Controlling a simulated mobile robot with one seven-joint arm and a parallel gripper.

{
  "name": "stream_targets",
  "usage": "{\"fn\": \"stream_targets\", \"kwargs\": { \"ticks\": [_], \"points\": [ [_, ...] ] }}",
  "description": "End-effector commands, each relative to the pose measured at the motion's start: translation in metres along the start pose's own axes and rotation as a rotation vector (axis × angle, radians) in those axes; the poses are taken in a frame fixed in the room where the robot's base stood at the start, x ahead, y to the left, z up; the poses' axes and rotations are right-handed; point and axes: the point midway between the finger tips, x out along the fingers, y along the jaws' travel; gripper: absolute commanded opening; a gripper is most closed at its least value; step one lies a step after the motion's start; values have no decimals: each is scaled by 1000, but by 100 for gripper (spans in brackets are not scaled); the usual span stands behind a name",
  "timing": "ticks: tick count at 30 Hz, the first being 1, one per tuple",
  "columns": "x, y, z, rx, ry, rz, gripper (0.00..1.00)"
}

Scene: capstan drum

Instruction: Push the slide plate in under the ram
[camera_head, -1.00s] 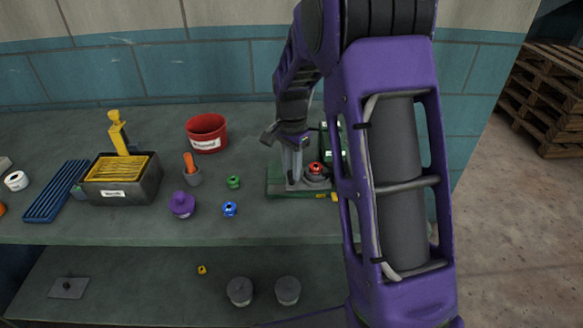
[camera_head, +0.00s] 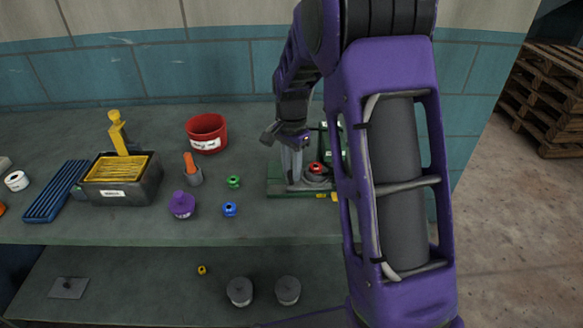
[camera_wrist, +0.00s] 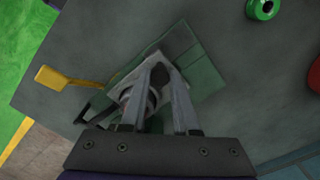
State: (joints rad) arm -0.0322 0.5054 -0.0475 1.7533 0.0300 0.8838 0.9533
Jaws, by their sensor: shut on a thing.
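The green press (camera_head: 275,188) stands at the right end of the bench, partly behind my arm. The grey slide plate (camera_wrist: 180,97) lies on its green base, which also shows in the wrist view (camera_wrist: 205,78). A red spool-like part (camera_head: 315,168) sits at the press, right of my gripper (camera_head: 293,182). In the wrist view my gripper (camera_wrist: 160,72) points down at the slide plate, its fingertips close together and shut on it. The exact part between the fingers is hidden. The ram is not clearly visible.
A yellow-ended lever (camera_wrist: 52,77) sticks out from the press. Left of the press stand a green spool (camera_head: 233,182), a blue spool (camera_head: 230,209), a purple knobbed part (camera_head: 182,205) and a red bucket (camera_head: 207,133). The bench front (camera_head: 270,228) is clear.

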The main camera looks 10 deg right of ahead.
Motion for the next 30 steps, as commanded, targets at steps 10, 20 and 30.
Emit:
{"fn": "stream_targets", "kwargs": {
  "ticks": [10,20,30],
  "points": [
    [-1,26,-27,4,2,-2,0],
    [-1,34,-35,2,4,0,0],
    [0,33,-34,1,2,0,59]
  ]
}}
